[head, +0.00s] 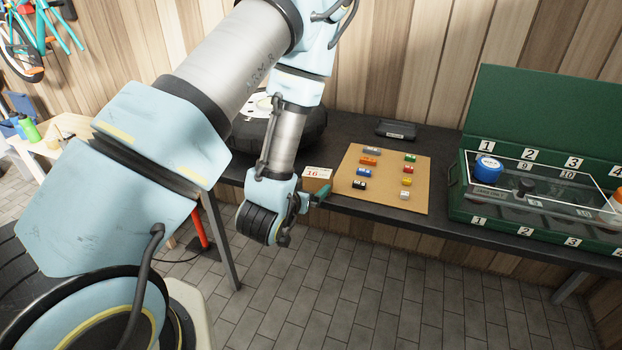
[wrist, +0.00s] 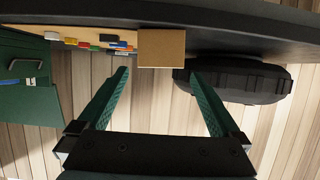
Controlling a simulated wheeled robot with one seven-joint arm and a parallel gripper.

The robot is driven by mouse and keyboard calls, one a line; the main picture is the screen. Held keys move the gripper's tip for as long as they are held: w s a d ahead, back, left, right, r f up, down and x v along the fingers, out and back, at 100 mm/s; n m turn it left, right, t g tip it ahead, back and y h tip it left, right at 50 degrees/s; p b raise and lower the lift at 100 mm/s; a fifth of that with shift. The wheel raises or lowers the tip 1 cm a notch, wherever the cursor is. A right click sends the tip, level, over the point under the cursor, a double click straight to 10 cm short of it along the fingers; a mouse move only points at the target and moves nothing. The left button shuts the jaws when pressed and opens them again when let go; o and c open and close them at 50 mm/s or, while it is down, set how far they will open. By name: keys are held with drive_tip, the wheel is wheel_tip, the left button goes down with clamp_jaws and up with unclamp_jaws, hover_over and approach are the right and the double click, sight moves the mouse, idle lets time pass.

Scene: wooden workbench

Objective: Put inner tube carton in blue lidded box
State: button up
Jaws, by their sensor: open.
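The inner tube carton, a small tan and white box marked 16 (head: 317,174), stands near the front edge of the dark workbench. In the wrist view the carton (wrist: 162,48) shows its plain brown side just beyond the fingertips, centred between them. My gripper (head: 318,193) is at the bench's front edge close to the carton, partly hidden by its own wrist in the head view. In the wrist view my gripper (wrist: 158,74) has its green fingers spread wide with nothing between them. A dark blue panel (head: 20,103) at the far left may belong to the blue lidded box; I cannot tell.
A tan board (head: 384,194) with several small coloured blocks lies right of the carton. A black tyre (wrist: 240,82) is close on the carton's other side. An open green case (head: 540,110) with numbered labels and a blue round item (head: 488,170) stands at the right.

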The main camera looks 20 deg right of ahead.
drive_tip(key=shift+s+a+r, duration=0.1)
drive_tip(key=shift+s+a, duration=0.1)
